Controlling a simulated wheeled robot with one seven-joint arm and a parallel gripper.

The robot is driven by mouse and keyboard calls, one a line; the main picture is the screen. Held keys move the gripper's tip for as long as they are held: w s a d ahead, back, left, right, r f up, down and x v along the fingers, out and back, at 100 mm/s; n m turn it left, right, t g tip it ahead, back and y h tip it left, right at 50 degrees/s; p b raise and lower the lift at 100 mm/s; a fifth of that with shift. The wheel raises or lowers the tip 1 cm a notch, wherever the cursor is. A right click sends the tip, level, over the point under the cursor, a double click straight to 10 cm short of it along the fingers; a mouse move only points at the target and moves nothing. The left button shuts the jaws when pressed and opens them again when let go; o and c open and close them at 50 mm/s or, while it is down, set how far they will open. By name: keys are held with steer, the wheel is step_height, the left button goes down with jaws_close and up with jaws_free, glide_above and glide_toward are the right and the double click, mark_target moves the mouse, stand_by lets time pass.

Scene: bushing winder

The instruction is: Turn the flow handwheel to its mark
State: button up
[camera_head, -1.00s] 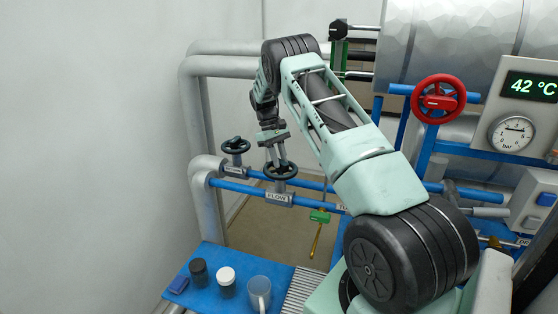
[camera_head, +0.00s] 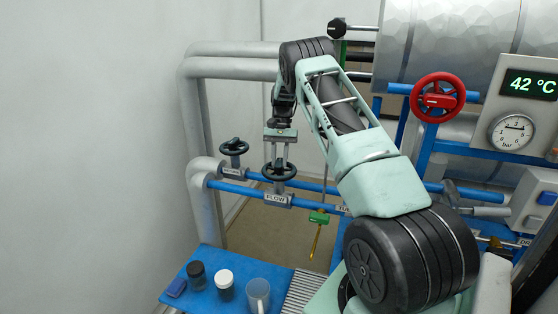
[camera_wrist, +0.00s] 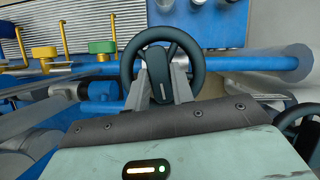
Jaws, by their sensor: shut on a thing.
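The flow handwheel (camera_head: 279,171) is a black wheel on the lower blue pipe, above a plate reading FLOW (camera_head: 277,200). My gripper (camera_head: 279,163) reaches down onto it from above. In the wrist view, the handwheel (camera_wrist: 190,42) shows its rim and hub, with my gripper's two fingers (camera_wrist: 160,82) over its near part. My gripper is shut on the handwheel.
A second black handwheel (camera_head: 234,147) stands just left and behind. A green-handled valve (camera_head: 318,217) sits to the right. A red handwheel (camera_head: 438,97) is farther right. Jars and a clear mug (camera_head: 258,294) stand on the blue surface below.

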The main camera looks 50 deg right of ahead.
steer(key=shift+m+t, duration=0.4)
steer(key=shift+m, duration=0.6)
steer(key=o, duration=1)
steer(key=shift+v, duration=8.7)
steer(key=shift+d, duration=0.15)
